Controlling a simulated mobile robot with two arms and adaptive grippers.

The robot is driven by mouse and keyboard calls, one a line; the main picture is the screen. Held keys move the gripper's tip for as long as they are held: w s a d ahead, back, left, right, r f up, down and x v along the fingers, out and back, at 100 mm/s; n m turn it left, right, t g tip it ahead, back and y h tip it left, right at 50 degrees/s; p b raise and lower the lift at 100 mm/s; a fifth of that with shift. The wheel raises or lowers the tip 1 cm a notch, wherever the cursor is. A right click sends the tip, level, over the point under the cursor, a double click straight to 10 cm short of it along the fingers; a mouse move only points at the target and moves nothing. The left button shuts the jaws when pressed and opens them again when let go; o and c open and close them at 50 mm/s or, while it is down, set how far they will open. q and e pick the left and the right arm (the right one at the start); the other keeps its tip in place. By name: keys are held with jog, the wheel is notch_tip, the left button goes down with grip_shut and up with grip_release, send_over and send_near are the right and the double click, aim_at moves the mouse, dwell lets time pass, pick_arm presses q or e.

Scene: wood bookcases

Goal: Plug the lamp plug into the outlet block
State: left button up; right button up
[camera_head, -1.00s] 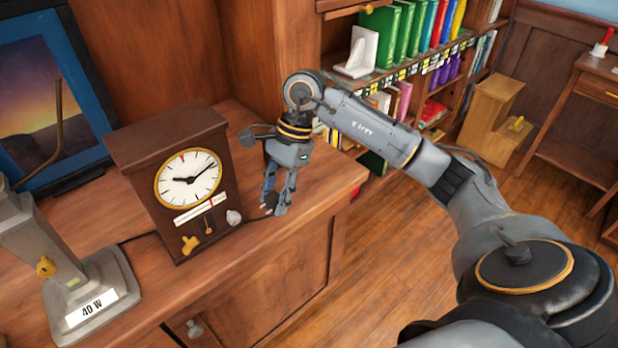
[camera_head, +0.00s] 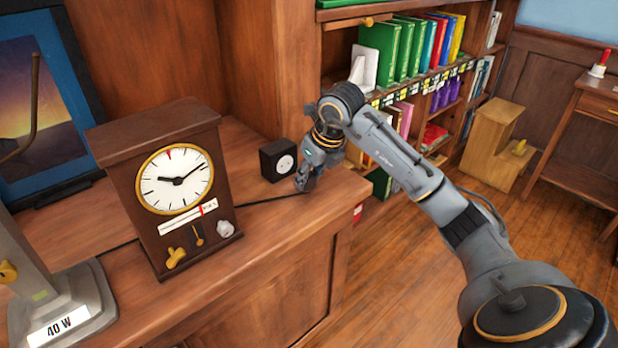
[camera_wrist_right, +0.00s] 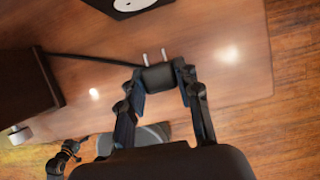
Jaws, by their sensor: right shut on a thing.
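The black outlet block (camera_head: 278,160) stands on the cabinet top, its round white socket face toward the front right. Its edge also shows at the top of the right wrist view (camera_wrist_right: 122,13). My right gripper (camera_head: 303,187) is low over the cabinet top, just right of and in front of the block. In the right wrist view it is shut on the dark lamp plug (camera_wrist_right: 157,77). The plug's two metal prongs point up the picture toward the block, apart from it. The plug's cord (camera_head: 270,199) runs left behind the clock. The lamp (camera_head: 62,310) stands at front left. My left gripper is out of view.
A wooden clock (camera_head: 170,190) stands left of the block. A framed picture (camera_head: 45,110) leans behind it. The cabinet's right end (camera_head: 352,185) is close to my right gripper. A bookcase (camera_head: 420,80) stands behind my right arm.

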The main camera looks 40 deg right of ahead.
jog(key=shift+w+a+r+p, duration=0.1)
jog(key=shift+w+a+p, duration=0.1)
jog(key=shift+w, duration=0.65)
jog(key=shift+w+a+p, duration=0.1)
jog(key=shift+w+p, duration=0.1)
jog(key=shift+w, duration=0.65)
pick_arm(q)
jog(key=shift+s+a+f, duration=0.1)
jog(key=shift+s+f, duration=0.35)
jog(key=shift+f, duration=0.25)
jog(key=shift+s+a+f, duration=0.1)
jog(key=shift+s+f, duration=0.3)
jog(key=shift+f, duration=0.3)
pick_arm(e)
jog(key=shift+w, duration=1.2)
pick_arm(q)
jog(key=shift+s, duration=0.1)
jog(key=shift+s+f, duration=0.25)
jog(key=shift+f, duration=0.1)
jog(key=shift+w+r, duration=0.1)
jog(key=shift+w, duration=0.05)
pick_arm(e)
jog(key=shift+p, duration=0.4)
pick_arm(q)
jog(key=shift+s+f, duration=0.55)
